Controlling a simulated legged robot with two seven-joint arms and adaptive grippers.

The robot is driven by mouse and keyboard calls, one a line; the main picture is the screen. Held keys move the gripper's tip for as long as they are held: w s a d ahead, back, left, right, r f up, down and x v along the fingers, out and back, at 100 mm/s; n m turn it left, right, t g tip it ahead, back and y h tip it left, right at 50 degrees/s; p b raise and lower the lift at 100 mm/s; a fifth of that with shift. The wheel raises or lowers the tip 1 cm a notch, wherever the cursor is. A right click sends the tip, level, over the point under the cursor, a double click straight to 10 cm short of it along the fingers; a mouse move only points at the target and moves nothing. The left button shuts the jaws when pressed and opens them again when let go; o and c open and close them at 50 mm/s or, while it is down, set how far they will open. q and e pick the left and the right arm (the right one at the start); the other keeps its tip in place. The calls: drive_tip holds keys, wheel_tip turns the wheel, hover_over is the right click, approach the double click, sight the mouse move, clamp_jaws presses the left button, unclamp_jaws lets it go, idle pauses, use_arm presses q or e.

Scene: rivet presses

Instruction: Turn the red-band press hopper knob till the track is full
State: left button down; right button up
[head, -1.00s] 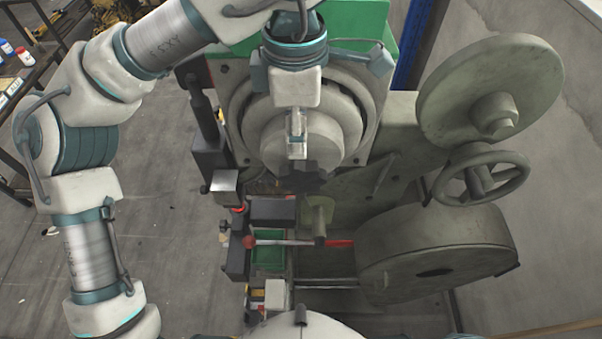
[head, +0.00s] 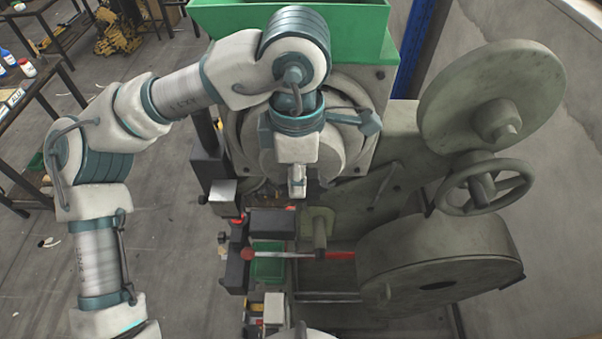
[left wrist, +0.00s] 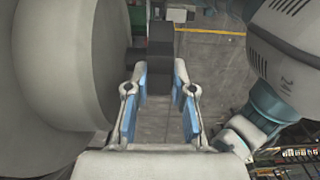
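The press stands ahead, with a green hopper (head: 290,35) on top and a grey round drum (head: 345,140) below it. My left gripper (head: 297,190) is in front of the drum and hides most of the dark knob there. In the left wrist view, the dark lobed knob (left wrist: 160,45) shows at the tips of my left gripper (left wrist: 160,85). The blue-padded fingers stand apart, with part of the knob in line with the gap; I cannot tell whether they touch it. My right gripper is not in view. The track and its fill cannot be made out.
A red-and-grey lever (head: 300,254) crosses below the gripper, above a green bin (head: 268,268). A handwheel (head: 485,185) and large grey discs (head: 490,95) stand at the right. A table (head: 30,90) is at the left. Open floor (head: 170,250) lies between.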

use_arm(q)
drive_tip(key=shift+f+h+b, duration=0.25)
drive_tip(key=shift+h+b, duration=0.35)
drive_tip(key=shift+b, duration=0.1)
drive_tip(key=shift+h, duration=0.3)
drive_tip(key=shift+r, duration=0.2)
